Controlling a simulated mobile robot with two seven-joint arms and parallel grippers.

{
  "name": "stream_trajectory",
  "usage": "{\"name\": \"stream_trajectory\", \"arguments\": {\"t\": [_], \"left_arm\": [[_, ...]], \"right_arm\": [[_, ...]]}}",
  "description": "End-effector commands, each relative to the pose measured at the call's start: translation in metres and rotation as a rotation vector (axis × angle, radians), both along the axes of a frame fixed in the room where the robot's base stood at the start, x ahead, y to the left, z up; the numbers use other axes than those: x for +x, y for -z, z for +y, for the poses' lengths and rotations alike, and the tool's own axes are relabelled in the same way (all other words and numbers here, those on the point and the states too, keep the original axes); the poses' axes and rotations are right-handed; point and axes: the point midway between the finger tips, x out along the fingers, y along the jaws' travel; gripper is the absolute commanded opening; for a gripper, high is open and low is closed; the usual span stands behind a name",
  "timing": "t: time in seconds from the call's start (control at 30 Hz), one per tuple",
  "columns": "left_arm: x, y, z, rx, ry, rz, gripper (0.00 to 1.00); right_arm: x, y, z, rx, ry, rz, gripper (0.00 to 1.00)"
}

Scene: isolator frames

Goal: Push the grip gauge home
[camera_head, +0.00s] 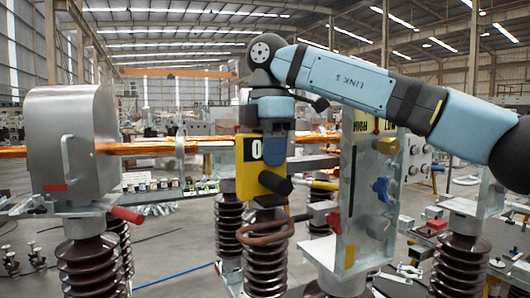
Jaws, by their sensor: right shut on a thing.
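My right arm comes in from the right and bends down at the centre. Its gripper (275,160) points down beside a yellow plate (245,170) marked with a white 0 on black. The gripper is shut on a yellow and black piece (273,184), which may be the grip gauge; its fingertips are hard to make out. The piece is in front of the copper-coloured bar (205,145) and above a brown ribbed insulator (265,262). I cannot tell whether it touches the contact behind it. My left gripper is not in view.
A grey metal housing (72,135) with a handle stands at left on a ribbed insulator, a red lever (127,215) beside it. Open floor (165,245) shows at lower left.

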Motion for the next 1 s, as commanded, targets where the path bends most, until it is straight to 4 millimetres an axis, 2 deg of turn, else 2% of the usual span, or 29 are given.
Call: {"name": "stream_trajectory", "arguments": {"t": [0.53, 1.0], "left_arm": [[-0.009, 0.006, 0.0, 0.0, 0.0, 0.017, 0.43], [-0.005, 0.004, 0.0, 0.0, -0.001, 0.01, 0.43]], "right_arm": [[0.006, 0.0, -0.014, 0.001, 0.003, -0.001, 0.0], [0.011, -0.001, -0.025, 0.0, 0.005, -0.001, 0.0]]}}
